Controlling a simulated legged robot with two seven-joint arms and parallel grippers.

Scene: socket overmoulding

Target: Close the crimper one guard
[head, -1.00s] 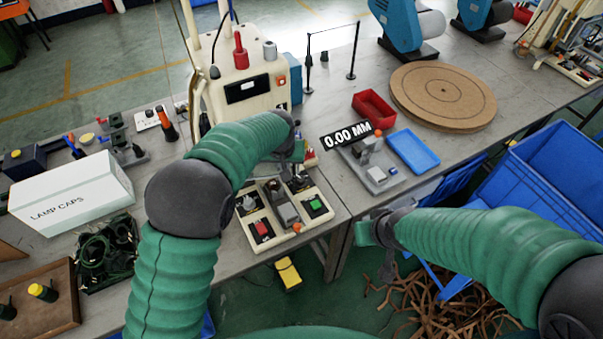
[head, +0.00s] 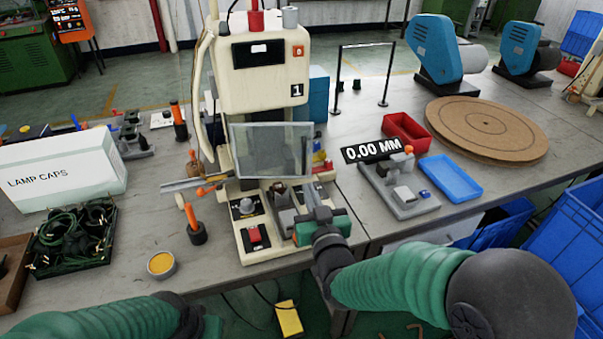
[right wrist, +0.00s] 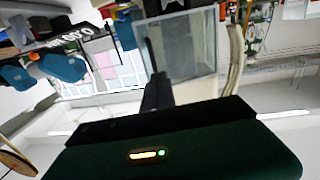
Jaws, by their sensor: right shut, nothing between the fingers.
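Crimper one (head: 265,85) is a cream machine marked "1", standing in the middle of the head view. Its guard (head: 272,152), a clear grey-framed pane, hangs in front of the column above the base. My right gripper (head: 311,194) is shut and empty over the right side of the base, just below the guard's lower right part. In the right wrist view the guard (right wrist: 185,48) is beyond the dark fingers (right wrist: 155,92); I cannot tell whether they touch. My left gripper (head: 208,326) is low at the bottom edge, mostly hidden, its fingers unclear.
The base carries a red button (head: 255,237). Left of it stand an orange-handled tool (head: 194,225) and a yellow tin (head: 161,264). A gauge fixture (head: 400,190), blue tray (head: 450,178) and red bin (head: 405,131) lie on the right. The LAMP CAPS box (head: 65,168) is at left.

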